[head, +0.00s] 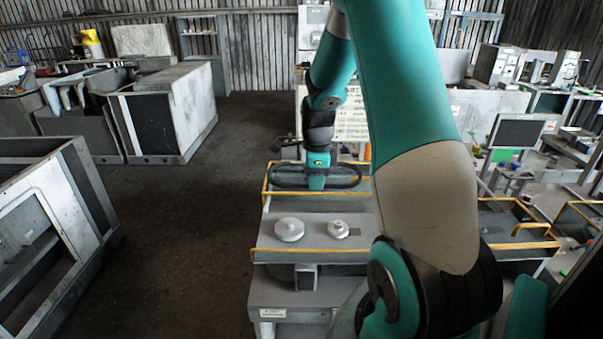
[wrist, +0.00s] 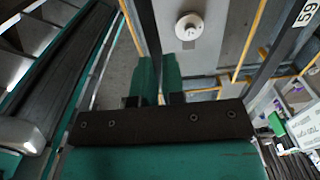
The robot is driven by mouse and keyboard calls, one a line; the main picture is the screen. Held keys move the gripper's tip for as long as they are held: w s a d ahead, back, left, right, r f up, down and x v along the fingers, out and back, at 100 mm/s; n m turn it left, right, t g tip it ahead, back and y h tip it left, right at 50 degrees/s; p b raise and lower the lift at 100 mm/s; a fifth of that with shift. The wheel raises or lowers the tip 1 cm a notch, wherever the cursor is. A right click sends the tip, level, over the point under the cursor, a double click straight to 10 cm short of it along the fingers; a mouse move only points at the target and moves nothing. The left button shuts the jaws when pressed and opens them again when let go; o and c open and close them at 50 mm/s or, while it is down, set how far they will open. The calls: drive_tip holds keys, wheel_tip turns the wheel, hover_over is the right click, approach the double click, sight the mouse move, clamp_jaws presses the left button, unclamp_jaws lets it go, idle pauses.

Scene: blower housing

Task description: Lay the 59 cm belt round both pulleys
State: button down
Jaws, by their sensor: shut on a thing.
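The black belt (head: 350,186) is an open loop hanging level in my gripper (head: 317,184), behind the two pulleys in the head view. My gripper is shut on one side of the loop. In the wrist view the gripper fingers (wrist: 158,78) pinch a dark strand, and another strand of the belt (wrist: 272,62) carries a white "59" tag. The larger pulley (head: 289,229) sits left and the smaller pulley (head: 338,229) right on the grey housing plate (head: 265,240). The belt is apart from both pulleys. One pale pulley (wrist: 190,27) shows in the wrist view.
Yellow rails (head: 300,250) edge the housing. A white sign board (head: 352,120) stands behind it. A bench with yellow handles (head: 532,228) and a dark monitor (head: 516,132) are at right. Grey cabinets (head: 165,110) stand at left, with open floor (head: 190,220) between.

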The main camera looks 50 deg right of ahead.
drive_tip(key=b, duration=1.4)
hover_over(313, 245)
wheel_tip(313, 245, down, 17)
drive_tip(key=shift+d+r, duration=0.1)
drive_tip(key=shift+f, duration=0.55)
drive_tip(key=shift+f, duration=0.25)
drive_tip(key=shift+f+b, duration=0.3)
drive_tip(key=shift+f, duration=0.15)
drive_tip(key=shift+f, duration=0.4)
idle(0.3)
drive_tip(key=c, duration=1.1)
unclamp_jaws()
drive_tip(key=shift+c, duration=0.2)
